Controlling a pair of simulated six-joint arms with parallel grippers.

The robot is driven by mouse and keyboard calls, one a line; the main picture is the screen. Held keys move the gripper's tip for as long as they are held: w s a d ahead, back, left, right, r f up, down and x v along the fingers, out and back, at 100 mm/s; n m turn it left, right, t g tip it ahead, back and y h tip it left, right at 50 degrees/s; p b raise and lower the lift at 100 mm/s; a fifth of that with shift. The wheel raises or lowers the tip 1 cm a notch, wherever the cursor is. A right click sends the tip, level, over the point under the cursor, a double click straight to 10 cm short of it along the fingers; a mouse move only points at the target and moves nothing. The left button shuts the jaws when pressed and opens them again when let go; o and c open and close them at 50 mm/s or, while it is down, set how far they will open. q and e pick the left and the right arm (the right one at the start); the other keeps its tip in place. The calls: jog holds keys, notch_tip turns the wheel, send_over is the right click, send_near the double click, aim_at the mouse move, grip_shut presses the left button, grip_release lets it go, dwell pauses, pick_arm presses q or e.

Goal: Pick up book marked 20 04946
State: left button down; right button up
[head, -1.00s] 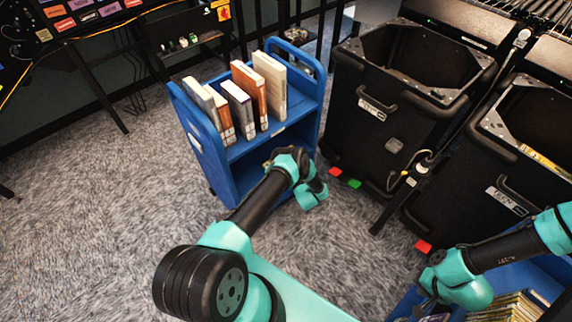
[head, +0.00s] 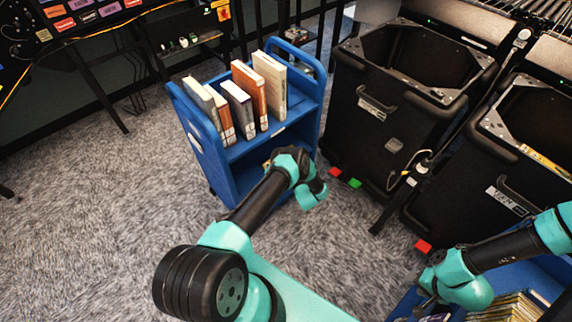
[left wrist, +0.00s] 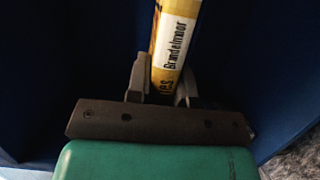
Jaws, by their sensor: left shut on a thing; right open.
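A yellow book (left wrist: 171,58) with a white spine label reading something like "Brindelmoor" stands between the fingers of my left gripper (left wrist: 161,88) in the left wrist view. The gripper is shut on its spine. The number 20 04946 is not readable in any view. In the head view my left arm reaches to the lower shelf of the blue cart (head: 222,172), and its own wrist hides most of the gripper and the book. My right gripper (head: 428,302) is open at the lower right, above a second blue cart (head: 535,276).
Several upright books (head: 240,98) stand on the blue cart's top shelf. Black bins (head: 392,122) stand close to its right, with red and green markers (head: 354,183) on the floor. A row of books (head: 508,307) lies in the second cart. The carpet (head: 90,210) at left is clear.

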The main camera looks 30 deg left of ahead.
pick_arm(q)
jog(key=shift+r, duration=0.15)
jog(key=shift+w+r, duration=0.1)
jog(key=shift+r, duration=0.55)
notch_tip(320, 180, up, 2)
jog(key=shift+r, duration=0.1)
jog(key=s+d+r, duration=0.1)
jog(key=s+d, duration=0.7)
jog(key=s, duration=0.5)
jog(key=shift+s+d, duration=0.25)
jog(key=shift+s, duration=0.1)
jog(key=shift+r, duration=0.15)
